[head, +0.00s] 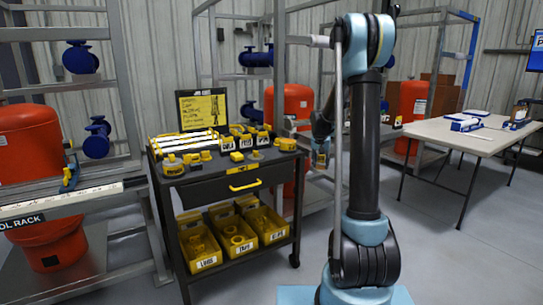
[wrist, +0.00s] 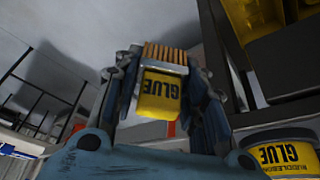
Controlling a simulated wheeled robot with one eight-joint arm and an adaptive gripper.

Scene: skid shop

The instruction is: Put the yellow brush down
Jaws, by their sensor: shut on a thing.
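The yellow brush (wrist: 158,98) is between the fingers of my gripper (wrist: 163,75) in the wrist view. It has a yellow body marked "GLUE" and a band of orange-brown bristles. My gripper is shut on it, with one finger on each side, and holds it off any surface I can see.
The black cart (head: 232,187) has several yellow items on top and yellow bins below. A yellow glue can (wrist: 285,157) is at the lower right in the wrist view. Red tanks (head: 30,145) and metal racks surround; some floor is clear.

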